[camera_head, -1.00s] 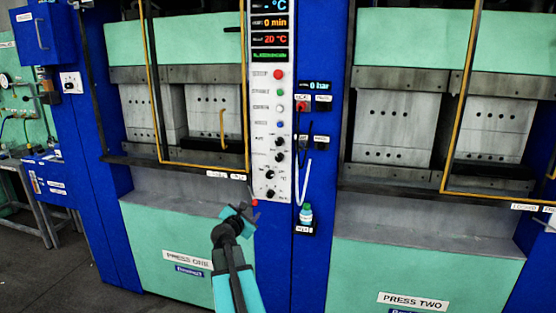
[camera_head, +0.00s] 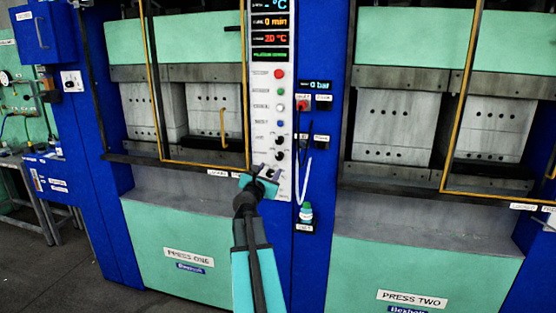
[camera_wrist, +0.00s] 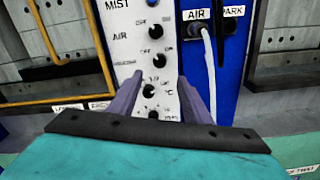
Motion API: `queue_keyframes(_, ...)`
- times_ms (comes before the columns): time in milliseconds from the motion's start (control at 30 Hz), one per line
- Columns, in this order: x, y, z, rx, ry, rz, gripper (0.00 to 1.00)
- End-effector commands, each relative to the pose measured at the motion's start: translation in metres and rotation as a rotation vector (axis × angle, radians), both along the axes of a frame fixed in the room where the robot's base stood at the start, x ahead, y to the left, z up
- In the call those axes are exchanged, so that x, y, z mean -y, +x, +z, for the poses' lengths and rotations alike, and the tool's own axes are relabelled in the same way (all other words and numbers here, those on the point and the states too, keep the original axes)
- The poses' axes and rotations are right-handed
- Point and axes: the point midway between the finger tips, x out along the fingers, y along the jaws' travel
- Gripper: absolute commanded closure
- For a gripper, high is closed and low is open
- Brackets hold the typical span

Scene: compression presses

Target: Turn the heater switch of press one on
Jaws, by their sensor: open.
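Press one (camera_head: 160,225) stands left of the control panel (camera_head: 270,95), a white upright strip with displays, coloured buttons and black knobs. The wrist view shows the panel's lower part close up, with several black rotary knobs in a column, among them an upper one (camera_wrist: 156,31), a middle one (camera_wrist: 149,62) and a lower one (camera_wrist: 148,90). Which knob is the heater switch I cannot read. My gripper (camera_head: 263,176) is open and empty in front of the lower panel, covering part of it. In the wrist view its fingers (camera_wrist: 160,78) flank the lower knobs, apparently without touching them.
Press two (camera_head: 430,240) stands to the right. A yellow-framed guard (camera_head: 205,165) is left of the panel. Open floor shows at the lower left.

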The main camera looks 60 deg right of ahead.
Motion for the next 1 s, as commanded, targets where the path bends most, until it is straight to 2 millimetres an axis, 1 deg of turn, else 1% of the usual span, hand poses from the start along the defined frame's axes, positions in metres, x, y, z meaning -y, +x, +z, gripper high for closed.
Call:
queue_keyframes(267,0.02,0.007,0.001,0.001,0.001,-0.001,0.56)
queue_keyframes(1000,0.086,0.027,0.001,0.0,0.0,-0.002,0.56)
